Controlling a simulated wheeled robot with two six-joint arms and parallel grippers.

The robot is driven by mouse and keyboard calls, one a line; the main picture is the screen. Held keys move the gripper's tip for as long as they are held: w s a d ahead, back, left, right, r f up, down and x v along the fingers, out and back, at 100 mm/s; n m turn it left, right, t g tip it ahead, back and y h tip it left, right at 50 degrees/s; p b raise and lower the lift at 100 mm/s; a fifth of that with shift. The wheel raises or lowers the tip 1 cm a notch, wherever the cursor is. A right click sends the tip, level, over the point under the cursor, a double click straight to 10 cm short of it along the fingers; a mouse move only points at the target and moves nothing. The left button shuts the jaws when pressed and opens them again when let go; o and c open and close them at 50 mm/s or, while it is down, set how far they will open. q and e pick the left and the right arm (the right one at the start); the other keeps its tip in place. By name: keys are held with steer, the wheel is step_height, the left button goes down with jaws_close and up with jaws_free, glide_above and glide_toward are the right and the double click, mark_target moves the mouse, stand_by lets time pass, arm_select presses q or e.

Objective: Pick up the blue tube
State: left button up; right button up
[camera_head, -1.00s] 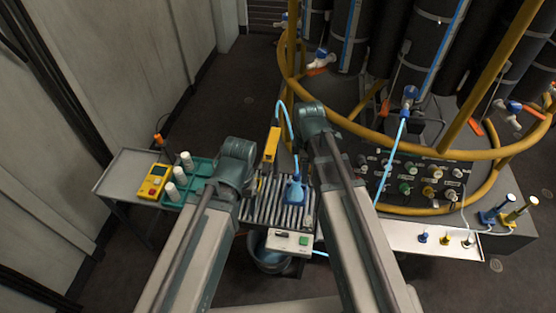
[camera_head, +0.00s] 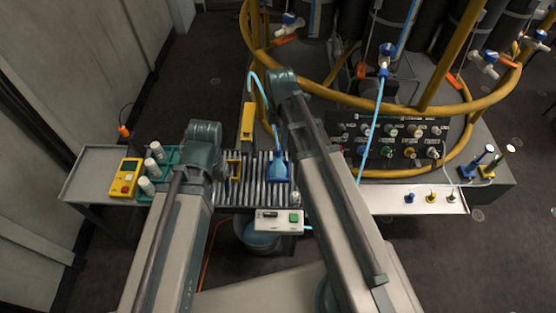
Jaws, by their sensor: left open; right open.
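A light blue flexible tube (camera_head: 370,135) runs down from a blue and white fitting on the round rig to the grey bench. Another light blue tube (camera_head: 254,80) arches behind my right arm to a blue block (camera_head: 278,167) on the ribbed rack. Which of these the task names, I cannot tell. Both my arms reach forward over the bench at left and centre. Their grippers are hidden behind the arm links.
A yellow meter (camera_head: 127,178) and white bottles in a teal tray (camera_head: 144,184) stand at left. A white switch box (camera_head: 279,221) is at the bench's front, above a bucket (camera_head: 256,242). Small blue, yellow and white pegs stand on the right shelf (camera_head: 378,202). A yellow rail (camera_head: 385,105) circles the rig.

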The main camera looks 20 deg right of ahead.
mark_target(278, 149)
arm_select(q)
steer(key=shift+f+b, duration=1.1)
steer(key=shift+f, duration=0.55)
arm_select(e)
steer(key=shift+f, duration=1.7)
arm_select(q)
steer(key=shift+f, duration=0.15)
arm_select(e)
steer(key=shift+f, duration=0.1)
steer(key=f+b, duration=0.5)
steer(key=shift+a, duration=0.3)
arm_select(q)
step_height(278, 149, down, 5)
steer(key=shift+r, duration=0.1)
arm_select(e)
jaws_close()
